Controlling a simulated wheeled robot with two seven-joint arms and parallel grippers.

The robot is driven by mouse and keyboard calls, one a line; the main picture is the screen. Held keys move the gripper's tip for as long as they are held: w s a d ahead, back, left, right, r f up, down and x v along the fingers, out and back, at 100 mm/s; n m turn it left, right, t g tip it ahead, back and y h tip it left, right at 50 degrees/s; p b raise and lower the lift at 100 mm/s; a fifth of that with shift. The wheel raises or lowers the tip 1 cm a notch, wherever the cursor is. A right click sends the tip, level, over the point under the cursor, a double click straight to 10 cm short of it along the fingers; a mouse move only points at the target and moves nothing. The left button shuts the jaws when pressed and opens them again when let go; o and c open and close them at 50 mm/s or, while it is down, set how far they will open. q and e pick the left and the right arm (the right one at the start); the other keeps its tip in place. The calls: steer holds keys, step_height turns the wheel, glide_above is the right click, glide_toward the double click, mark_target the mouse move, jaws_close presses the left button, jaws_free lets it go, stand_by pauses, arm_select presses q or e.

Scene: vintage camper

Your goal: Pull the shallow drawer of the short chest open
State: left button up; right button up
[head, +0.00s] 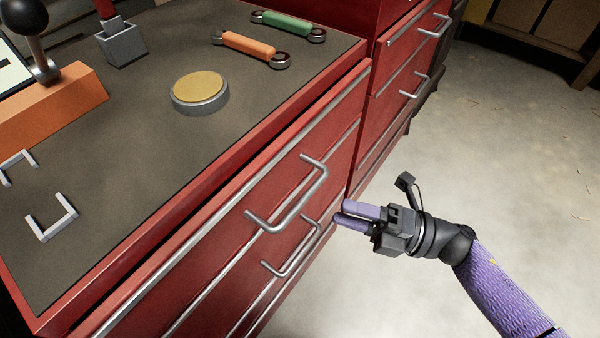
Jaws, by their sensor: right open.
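The short red chest (340,60) fills the left and middle of the head view, with a dark mat on its top. Its upper, shallow drawer (215,240) has a silver bar handle (300,205). A dark gap runs between the chest's top rim and this drawer front; I cannot tell whether the drawer is out at all. A lower drawer has a similar handle (290,255). My right gripper (343,212) is open and empty, just right of the upper handle and apart from it, fingers pointing left toward the chest front. My left gripper is not in view.
On the chest top are a round tan-topped disc (200,92), orange (250,44) and green (288,25) handled tools, an orange block (60,105) with a lever and silver brackets (52,218). A taller red chest (395,75) adjoins at the back. Floor (510,140) at right is clear.

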steer(key=x, duration=0.9)
steer(key=shift+s+a+r+b, duration=0.2)
steer(key=shift+a+b, duration=0.05)
steer(key=shift+b, duration=0.15)
steer(key=c, duration=0.4)
jaws_close()
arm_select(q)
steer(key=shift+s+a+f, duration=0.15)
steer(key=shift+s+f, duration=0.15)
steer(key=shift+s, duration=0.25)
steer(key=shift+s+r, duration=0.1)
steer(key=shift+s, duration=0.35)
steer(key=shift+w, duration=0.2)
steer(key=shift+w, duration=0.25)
